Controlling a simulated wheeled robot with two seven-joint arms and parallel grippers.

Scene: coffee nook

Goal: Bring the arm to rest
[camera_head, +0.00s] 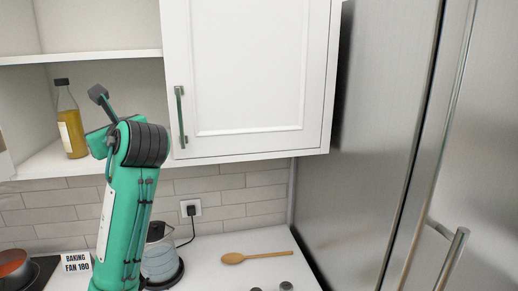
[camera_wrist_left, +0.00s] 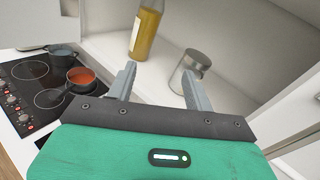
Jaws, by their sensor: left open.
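My left arm rises from the bottom left of the head view, with its green gripper (camera_head: 103,128) up in front of the open shelf, left of the white cabinet door (camera_head: 250,70). In the wrist view the two grey fingers of my left gripper (camera_wrist_left: 158,73) are spread apart with nothing held between them. An oil bottle (camera_head: 71,120) stands upright on the shelf left of the gripper; it also shows beyond the fingers in the wrist view (camera_wrist_left: 146,32). My right gripper is not in view.
The shelf board (camera_head: 85,57) and cabinet door lie close to my left gripper. Below are a kettle (camera_head: 160,258), a wooden spoon (camera_head: 252,257), a "BAKING FAN 180" sign (camera_head: 77,263) and an orange pot (camera_head: 12,265) on the hob. A steel fridge (camera_head: 385,150) fills the right.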

